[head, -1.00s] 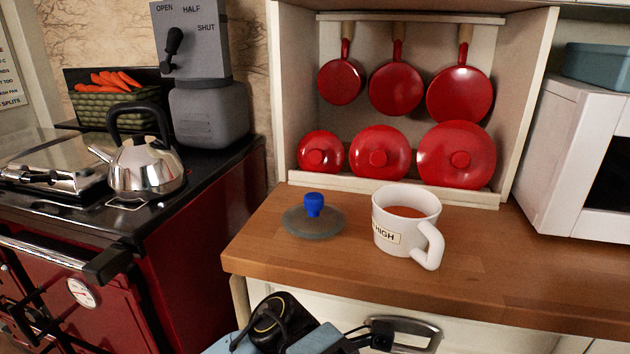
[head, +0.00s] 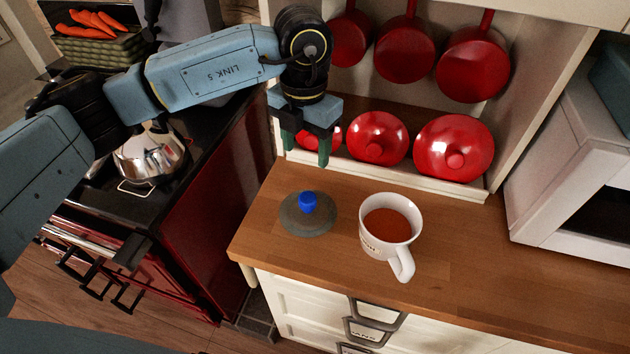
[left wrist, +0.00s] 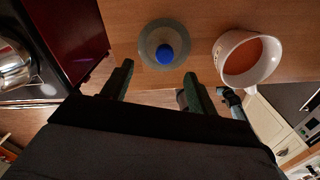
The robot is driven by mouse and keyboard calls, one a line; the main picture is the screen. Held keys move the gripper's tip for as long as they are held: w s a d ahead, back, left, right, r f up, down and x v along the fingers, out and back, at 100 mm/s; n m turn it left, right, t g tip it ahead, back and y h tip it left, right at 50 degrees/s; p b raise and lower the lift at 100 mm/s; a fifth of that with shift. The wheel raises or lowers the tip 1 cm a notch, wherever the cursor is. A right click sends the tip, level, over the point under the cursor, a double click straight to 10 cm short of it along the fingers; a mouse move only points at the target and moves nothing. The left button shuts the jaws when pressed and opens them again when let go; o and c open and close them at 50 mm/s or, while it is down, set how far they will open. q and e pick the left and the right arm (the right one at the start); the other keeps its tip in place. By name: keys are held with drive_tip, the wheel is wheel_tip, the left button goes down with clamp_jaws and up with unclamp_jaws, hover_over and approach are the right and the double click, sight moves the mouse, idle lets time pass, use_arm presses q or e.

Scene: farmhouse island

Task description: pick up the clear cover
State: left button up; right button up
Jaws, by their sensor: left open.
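The clear cover (head: 293,217) is a round, greyish see-through disc with a blue knob (head: 308,201). It lies flat on the wooden counter, left of the white mug. My left gripper (head: 306,150) is above and behind the cover, pointing down, with its green fingers apart and nothing between them. In the left wrist view the cover (left wrist: 148,49) lies beyond the fingertips of the left gripper (left wrist: 158,82), with the blue knob (left wrist: 167,54) roughly in line with the gap. The gripper is not touching it.
A white mug (head: 376,243) of reddish-brown liquid stands right of the cover. Red lids (head: 378,139) and pans (head: 472,65) fill the cabinet behind. A kettle (head: 151,160) is on the stove at left. A white appliance (head: 558,150) stands at right. The front right counter (head: 470,260) is clear.

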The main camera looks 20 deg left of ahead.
use_arm(q)
hover_over(307, 197)
drive_tip(key=f, duration=0.4)
drive_tip(key=shift+a, duration=0.3)
drive_tip(key=f, duration=0.3)
drive_tip(key=shift+w+f, duration=0.1)
drive_tip(key=shift+w, duration=0.25)
drive_tip(key=shift+s+d+f, duration=0.1)
drive_tip(key=shift+s+f, duration=0.05)
drive_tip(key=shift+f, duration=0.05)
drive_tip(key=f, duration=0.1)
drive_tip(key=f+p, duration=0.1)
drive_tip(key=f, duration=0.3)
drive_tip(key=shift+s+d, duration=0.25)
drive_tip(key=shift+r, duration=0.1)
drive_tip(key=c, duration=1.1)
